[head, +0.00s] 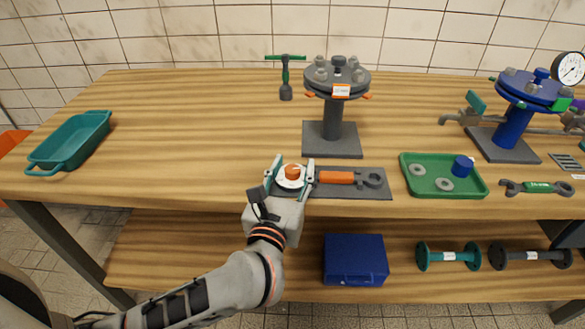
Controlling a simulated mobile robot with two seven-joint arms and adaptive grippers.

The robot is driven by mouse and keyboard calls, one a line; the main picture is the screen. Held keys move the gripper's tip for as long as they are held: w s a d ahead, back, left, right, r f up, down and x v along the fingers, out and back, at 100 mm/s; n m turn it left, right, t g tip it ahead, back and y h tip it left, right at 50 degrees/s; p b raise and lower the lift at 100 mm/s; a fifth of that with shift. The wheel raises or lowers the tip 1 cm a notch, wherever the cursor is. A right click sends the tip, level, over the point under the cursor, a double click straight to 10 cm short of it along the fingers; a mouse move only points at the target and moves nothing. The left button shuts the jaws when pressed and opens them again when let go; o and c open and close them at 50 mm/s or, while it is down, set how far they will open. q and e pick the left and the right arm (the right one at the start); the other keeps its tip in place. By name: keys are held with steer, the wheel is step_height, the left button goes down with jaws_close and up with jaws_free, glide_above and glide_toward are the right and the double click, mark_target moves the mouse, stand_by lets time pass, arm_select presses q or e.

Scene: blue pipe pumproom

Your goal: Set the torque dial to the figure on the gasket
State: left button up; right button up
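The torque dial (292,173) is a white disc with an orange knob, at the left end of a dark grey mat (345,192). An orange-handled wrench (347,178) lies beside it on the mat. My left gripper (290,172) has its two fingers spread to either side of the dial; I cannot tell whether they touch it. A grey flange stand (333,132) stands behind, bolted on top, with orange tabs at its rim and a white tag (341,90). The tag's writing is too small to read. My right gripper is not in view.
A green tray (416,188) with washers and a blue cup (462,166) sits right of the mat. A teal tray (70,143) is at far left. A blue flange stand (510,125) and green-marked wrench (537,188) are at right.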

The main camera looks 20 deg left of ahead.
arm_select(q)
steer(key=shift+s, duration=0.3)
steer(key=s+d, duration=0.1)
steer(key=s, duration=1)
steer(key=shift+s, duration=0.2)
